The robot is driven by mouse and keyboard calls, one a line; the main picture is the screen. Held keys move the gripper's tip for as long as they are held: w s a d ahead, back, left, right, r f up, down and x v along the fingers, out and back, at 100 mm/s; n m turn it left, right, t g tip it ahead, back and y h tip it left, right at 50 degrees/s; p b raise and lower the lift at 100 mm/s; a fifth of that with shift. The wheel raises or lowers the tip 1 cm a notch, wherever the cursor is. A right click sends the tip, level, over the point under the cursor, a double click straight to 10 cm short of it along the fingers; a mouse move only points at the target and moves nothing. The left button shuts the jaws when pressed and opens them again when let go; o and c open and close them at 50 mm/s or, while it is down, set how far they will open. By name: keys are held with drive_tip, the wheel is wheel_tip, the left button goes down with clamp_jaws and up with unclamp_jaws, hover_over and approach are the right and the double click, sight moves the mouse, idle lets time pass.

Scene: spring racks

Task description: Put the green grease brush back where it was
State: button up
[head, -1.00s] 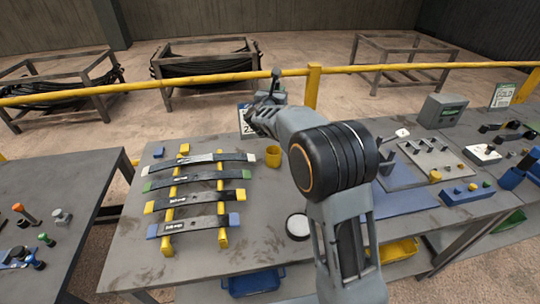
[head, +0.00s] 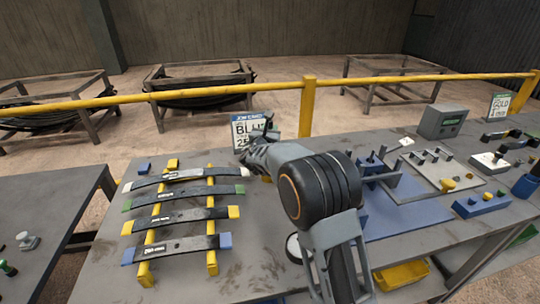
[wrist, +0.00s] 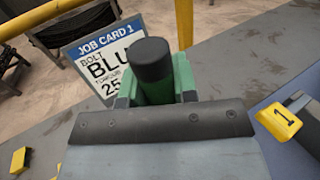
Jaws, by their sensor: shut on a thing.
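My gripper (wrist: 157,98) is shut on the green grease brush (wrist: 153,90), which fills the jaws in the wrist view. The brush's black round end (wrist: 152,58) points up toward the far side. In the head view my gripper (head: 264,138) is in front of the job card, above the far edge of the bench; the brush is too small and dark there to make out. I cannot tell which spot the brush came from.
A job card (head: 245,130) stands at the bench's far edge, close behind my gripper. Leaf springs lie across yellow rails (head: 211,258) to the left. A blue fixture board (head: 405,222) is on the right.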

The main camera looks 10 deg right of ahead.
drive_tip(key=shift+f, duration=2.85)
drive_tip(key=o, duration=0.9)
drive_tip(key=shift+f, duration=0.1)
drive_tip(key=shift+s+a, duration=0.1)
